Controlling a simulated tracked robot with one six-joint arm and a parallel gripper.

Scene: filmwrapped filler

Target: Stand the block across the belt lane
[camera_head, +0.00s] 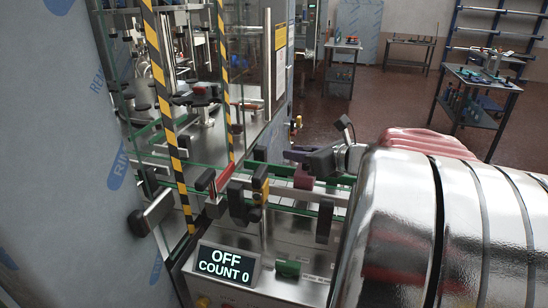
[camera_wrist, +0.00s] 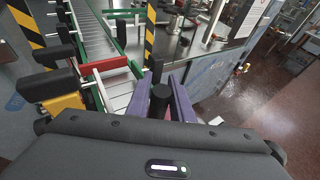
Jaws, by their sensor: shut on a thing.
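My gripper (camera_head: 303,156) is over the near part of the belt lane, right of centre in the head view. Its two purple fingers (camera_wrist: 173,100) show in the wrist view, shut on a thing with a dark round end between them. I take this for the block; its lower part is hidden in the wrist view. In the head view a dark red block (camera_head: 303,178) shows just under the fingers, behind the pale guide rail. I cannot tell whether it touches the belt. The belt lane (camera_wrist: 95,40) runs up and left in the wrist view, between green edges.
A red bar (camera_head: 223,178) stands at the lane, with a yellow block (camera_head: 260,186) and black clamps beside it. Striped yellow-black posts (camera_head: 168,110) and clear panels frame the machine. A display (camera_head: 226,264) reads OFF, COUNT 0. Open floor (camera_head: 350,105) lies behind.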

